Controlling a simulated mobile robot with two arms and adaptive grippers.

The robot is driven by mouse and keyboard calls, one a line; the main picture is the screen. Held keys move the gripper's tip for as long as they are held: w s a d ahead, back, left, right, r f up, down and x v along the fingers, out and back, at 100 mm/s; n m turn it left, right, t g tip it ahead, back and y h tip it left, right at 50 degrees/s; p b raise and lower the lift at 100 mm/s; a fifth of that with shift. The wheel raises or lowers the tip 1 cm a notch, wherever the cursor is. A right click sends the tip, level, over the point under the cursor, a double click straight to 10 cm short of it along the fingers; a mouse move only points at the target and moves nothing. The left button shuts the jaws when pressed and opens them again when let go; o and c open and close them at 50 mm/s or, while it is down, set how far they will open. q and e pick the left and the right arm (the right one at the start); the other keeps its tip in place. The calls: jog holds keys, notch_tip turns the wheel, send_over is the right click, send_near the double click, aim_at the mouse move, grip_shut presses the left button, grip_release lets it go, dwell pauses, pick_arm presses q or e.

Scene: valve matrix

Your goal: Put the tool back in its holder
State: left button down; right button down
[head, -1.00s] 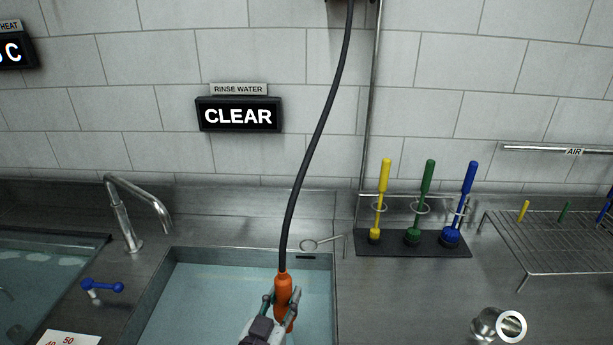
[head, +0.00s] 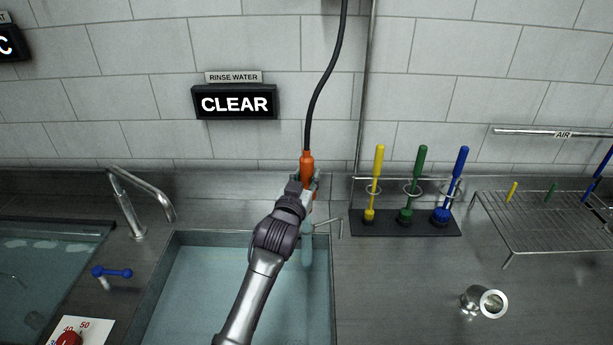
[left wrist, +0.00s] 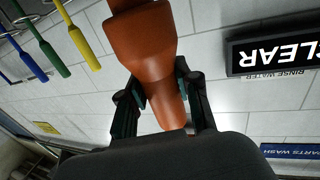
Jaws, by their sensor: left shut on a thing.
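The tool is an orange handle (head: 307,160) on the end of a black hose (head: 322,95). My left gripper (head: 308,186) is shut on it and holds it upright above the sink's back edge. In the left wrist view the orange handle (left wrist: 155,50) fills the middle, between the two dark fingers (left wrist: 162,95). A thin metal ring-and-rod bracket (head: 335,222), perhaps the holder, stands at the sink's back right corner, partly hidden by my gripper. A pale blue long shape (head: 307,245) shows below my gripper; I cannot tell what it is. My right gripper is not in view.
The sink (head: 200,290) holds water, with a faucet (head: 138,205) at its back left. Yellow (head: 378,175), green (head: 419,175) and blue (head: 458,175) brushes stand in a rack to the right. A metal cup (head: 480,302) lies on the right counter near a wire rack (head: 540,230).

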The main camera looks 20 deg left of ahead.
pick_arm(q)
jog(key=shift+r, duration=0.15)
notch_tip(320, 180, down, 3)
jog(key=shift+r+b, duration=0.1)
jog(key=shift+b, duration=0.8)
jog(key=shift+f+b, duration=2.25)
jog(key=shift+f, duration=1.05)
jog(key=shift+f+b, duration=0.35)
jog(key=shift+f, duration=0.2)
jog(key=shift+f+b, duration=0.3)
jog(key=shift+f, duration=0.25)
jog(key=c, duration=0.7)
grip_release()
